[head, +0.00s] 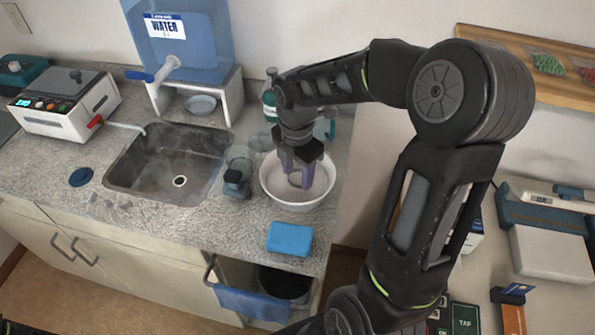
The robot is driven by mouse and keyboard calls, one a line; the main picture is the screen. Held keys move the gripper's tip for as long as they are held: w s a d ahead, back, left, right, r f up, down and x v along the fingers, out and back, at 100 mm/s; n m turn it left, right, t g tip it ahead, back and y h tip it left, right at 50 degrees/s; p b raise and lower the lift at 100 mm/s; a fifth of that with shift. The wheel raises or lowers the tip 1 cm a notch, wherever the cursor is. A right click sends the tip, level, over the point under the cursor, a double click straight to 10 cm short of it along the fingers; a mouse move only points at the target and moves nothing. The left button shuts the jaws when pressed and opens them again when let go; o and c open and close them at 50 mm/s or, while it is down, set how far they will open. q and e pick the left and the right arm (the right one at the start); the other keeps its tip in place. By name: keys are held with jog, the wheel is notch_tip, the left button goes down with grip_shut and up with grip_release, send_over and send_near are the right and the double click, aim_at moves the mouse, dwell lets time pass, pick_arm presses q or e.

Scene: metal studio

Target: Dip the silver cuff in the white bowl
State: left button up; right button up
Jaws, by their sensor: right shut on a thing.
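The white bowl (267,190) stands on the grey stone counter to the right of the sink. My right gripper (306,178) points down into the bowl from above, its fingers inside the rim. It is shut on the silver cuff (294,180), a small greyish ring partly hidden by the fingers. The cuff is low within the bowl; I cannot tell whether it touches the liquid or the bottom. My left gripper is not in view.
A sink (150,165) lies left of the bowl. A glass jar (238,170) stands close to the bowl's left, and a green-labelled bottle (270,102) behind it. A blue sponge (289,239) lies in front, near the counter edge. A blue water tank (185,50) stands behind.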

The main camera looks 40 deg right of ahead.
dwell(0.3)
jog(key=shift+r+p, duration=0.7)
jog(key=shift+f, duration=0.1)
jog(key=shift+f+b, duration=0.5)
jog(key=shift+f, duration=0.2)
dwell(0.4)
